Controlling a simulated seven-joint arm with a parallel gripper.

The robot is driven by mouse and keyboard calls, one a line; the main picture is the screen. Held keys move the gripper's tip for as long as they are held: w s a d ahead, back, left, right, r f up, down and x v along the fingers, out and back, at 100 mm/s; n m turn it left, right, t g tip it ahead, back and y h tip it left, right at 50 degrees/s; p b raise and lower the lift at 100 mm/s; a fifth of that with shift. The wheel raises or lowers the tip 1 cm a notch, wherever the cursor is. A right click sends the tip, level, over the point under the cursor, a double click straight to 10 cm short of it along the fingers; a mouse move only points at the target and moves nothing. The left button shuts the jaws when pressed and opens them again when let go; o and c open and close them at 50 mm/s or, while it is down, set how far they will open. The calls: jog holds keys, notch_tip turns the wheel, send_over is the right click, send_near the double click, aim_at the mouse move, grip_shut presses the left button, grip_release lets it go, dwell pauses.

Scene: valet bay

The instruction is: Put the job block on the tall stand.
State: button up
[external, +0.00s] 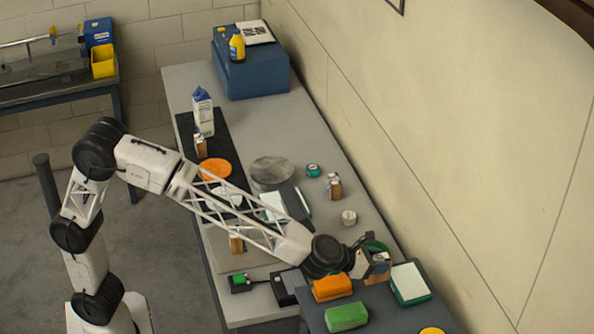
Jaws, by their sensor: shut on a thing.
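My gripper (370,266) is at the front right, above the edge of a dark blue raised surface (390,318). It is shut on a small tan and grey block (381,267), partly hidden by the gripper; I cannot tell whether its underside touches the surface. Similar small blocks stand on the grey bench: one by the carton (200,145), one at the right (334,186), one beneath my arm (236,244). Which is the job block is not marked visibly. A tall blue box-like stand (262,80) is at the far end of the bench.
On the near blue surface are an orange block (332,287), a green block (346,317) and a white-topped green box (410,283). A yellow bottle (237,46) and a patterned sheet (255,32) occupy the far stand's top. A carton (203,112) stands on the bench.

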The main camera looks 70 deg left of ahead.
jog(key=shift+f, duration=2.9)
jog(key=shift+f, duration=0.15)
jog(key=shift+f, duration=1.75)
jog(key=shift+f, duration=0.1)
jog(key=o, duration=1)
jog(key=shift+v, duration=6.05)
